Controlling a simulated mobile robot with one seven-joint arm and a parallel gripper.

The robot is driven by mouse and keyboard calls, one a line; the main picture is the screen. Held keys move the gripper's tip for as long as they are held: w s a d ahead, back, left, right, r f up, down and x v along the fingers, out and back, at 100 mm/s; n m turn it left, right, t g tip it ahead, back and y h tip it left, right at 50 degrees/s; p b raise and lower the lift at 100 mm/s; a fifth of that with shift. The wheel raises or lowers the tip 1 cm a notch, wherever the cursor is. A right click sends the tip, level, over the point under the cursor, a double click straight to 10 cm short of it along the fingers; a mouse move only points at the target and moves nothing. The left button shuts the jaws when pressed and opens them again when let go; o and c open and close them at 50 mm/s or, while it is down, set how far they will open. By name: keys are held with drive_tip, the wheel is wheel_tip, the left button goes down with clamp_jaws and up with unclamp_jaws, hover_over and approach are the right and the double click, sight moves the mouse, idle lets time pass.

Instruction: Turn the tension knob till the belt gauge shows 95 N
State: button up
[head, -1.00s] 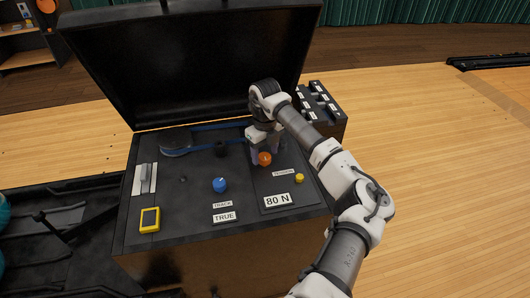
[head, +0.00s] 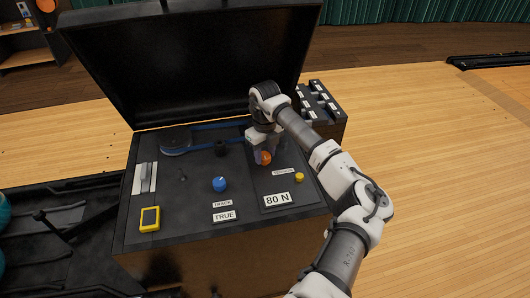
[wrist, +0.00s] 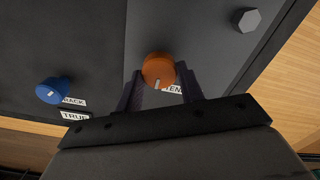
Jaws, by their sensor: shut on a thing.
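The orange tension knob (head: 265,158) stands on the right part of the black panel. In the wrist view the knob (wrist: 158,70) sits between my two fingers, with a pale mark on its lower side. My gripper (head: 259,155) is shut on the knob from above. The gauge label (head: 278,199) at the panel's front reads 80 N. A small label (head: 284,171) beside the knob is partly hidden in the wrist view, where "TEN" shows.
A blue knob (head: 219,184) stands left of centre, above a label reading TRUE (head: 224,216). The raised lid (head: 190,60) stands behind the panel.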

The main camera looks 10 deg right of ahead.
drive_tip(key=m, duration=0.4)
drive_tip(key=shift+r, duration=0.1)
drive_tip(key=m, duration=0.3)
drive_tip(key=shift+m+p, duration=0.3)
drive_tip(key=shift+p, duration=0.1)
drive_tip(key=m, duration=0.3)
drive_tip(key=shift+a+m, duration=0.1)
drive_tip(key=shift+m, duration=0.2)
drive_tip(key=m, duration=0.3)
drive_tip(key=shift+m+p, duration=0.3)
drive_tip(key=shift+p, duration=0.1)
drive_tip(key=m+p, duration=0.1)
drive_tip(key=m, duration=0.6)
drive_tip(key=shift+w, duration=0.15)
drive_tip(key=m, duration=0.4)
drive_tip(key=shift+m+p, duration=0.55)
drive_tip(key=shift+m, duration=1.25)
